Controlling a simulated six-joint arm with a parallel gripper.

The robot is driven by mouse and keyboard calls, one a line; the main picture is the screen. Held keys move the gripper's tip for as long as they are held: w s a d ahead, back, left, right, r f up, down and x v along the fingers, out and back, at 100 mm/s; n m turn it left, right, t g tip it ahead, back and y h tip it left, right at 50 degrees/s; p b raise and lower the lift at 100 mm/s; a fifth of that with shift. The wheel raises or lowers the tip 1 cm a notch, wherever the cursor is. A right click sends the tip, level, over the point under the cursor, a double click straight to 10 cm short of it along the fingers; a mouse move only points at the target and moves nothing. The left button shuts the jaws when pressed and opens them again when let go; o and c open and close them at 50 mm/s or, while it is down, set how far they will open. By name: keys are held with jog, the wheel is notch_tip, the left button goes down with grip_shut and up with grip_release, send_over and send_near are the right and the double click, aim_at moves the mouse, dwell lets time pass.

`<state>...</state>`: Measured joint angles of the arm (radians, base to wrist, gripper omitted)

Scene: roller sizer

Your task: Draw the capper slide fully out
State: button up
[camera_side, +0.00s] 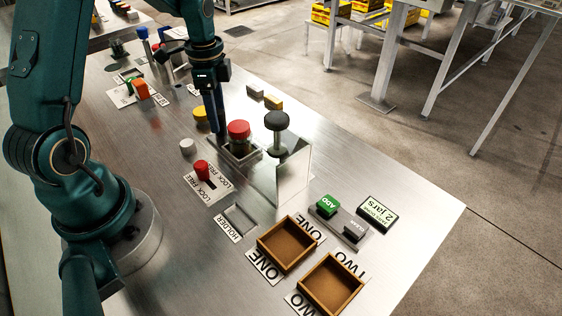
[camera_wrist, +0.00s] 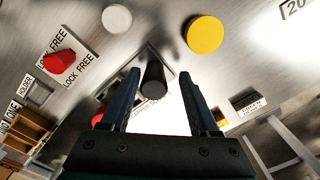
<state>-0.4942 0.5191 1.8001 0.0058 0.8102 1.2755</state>
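My gripper (camera_side: 217,128) points down at the capper, beside the jar with the red lid (camera_side: 238,130). The capper is a shiny steel housing (camera_side: 290,172) with a black knob (camera_side: 277,121) on top. In the wrist view my gripper (camera_wrist: 160,74) is open, its two dark fingers apart. A black upright handle (camera_wrist: 153,80), apparently that of the capper slide, shows between the fingertips with gaps on both sides. My gripper hides this handle in the side view. How far the slide is out cannot be told.
The red lock lever (camera_side: 202,170) stands on its LOCK/FREE plate near the capper. A white disc (camera_side: 187,146) and a yellow disc (camera_side: 200,115) lie close by. Two brown trays, ONE (camera_side: 263,258) and TWO (camera_side: 308,295), and a green ADD button (camera_side: 327,205) are towards the front.

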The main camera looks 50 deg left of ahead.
jog(key=shift+d, duration=0.1)
jog(key=shift+r, duration=2.55)
